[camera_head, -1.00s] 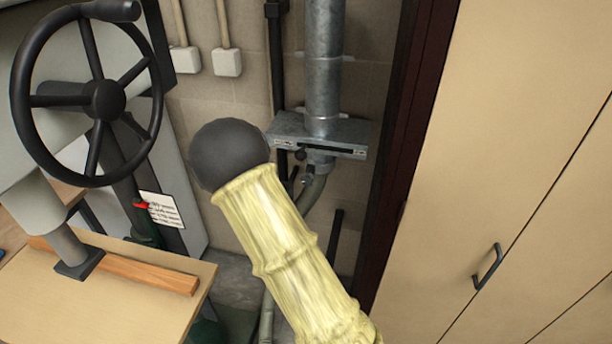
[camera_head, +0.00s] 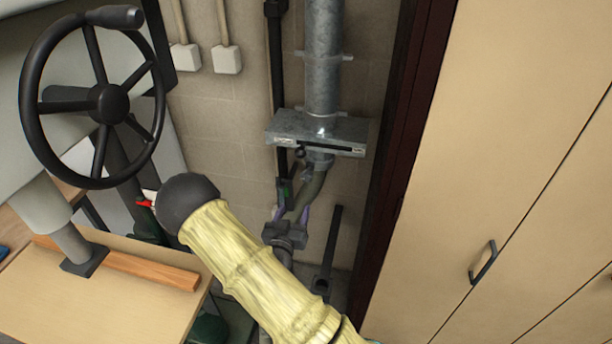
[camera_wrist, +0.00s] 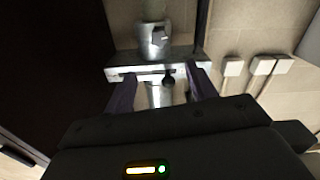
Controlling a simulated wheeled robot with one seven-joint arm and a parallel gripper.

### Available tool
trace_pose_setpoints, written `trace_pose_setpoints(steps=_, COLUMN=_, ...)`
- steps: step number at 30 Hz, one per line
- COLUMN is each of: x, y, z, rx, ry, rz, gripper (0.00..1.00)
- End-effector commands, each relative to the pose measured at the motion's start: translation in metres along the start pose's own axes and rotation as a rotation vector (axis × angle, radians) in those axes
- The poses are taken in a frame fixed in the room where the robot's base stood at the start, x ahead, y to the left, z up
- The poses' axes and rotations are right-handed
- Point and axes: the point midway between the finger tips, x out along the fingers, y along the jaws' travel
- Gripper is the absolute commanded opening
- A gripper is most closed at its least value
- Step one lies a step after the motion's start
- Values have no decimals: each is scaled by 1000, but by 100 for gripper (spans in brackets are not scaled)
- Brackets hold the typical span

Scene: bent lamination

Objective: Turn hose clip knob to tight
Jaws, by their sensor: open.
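A grey-green hose (camera_head: 312,187) hangs from the galvanized duct (camera_head: 322,60), just below a metal slotted plate (camera_head: 320,133).
A black handwheel (camera_head: 108,103) and a wooden bench (camera_head: 110,300) stand at the left. Tan cabinet doors (camera_head: 500,170) fill the right. White wall boxes (camera_head: 226,60) are left of the duct. A dark vertical pipe (camera_head: 277,70) runs close beside it.

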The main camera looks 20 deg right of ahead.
Motion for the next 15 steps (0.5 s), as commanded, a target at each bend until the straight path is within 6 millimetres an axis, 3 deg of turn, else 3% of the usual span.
trace_pose_setpoints(steps=15, x=89, y=1, z=-3, rx=0, ry=1, rz=1, gripper=56)
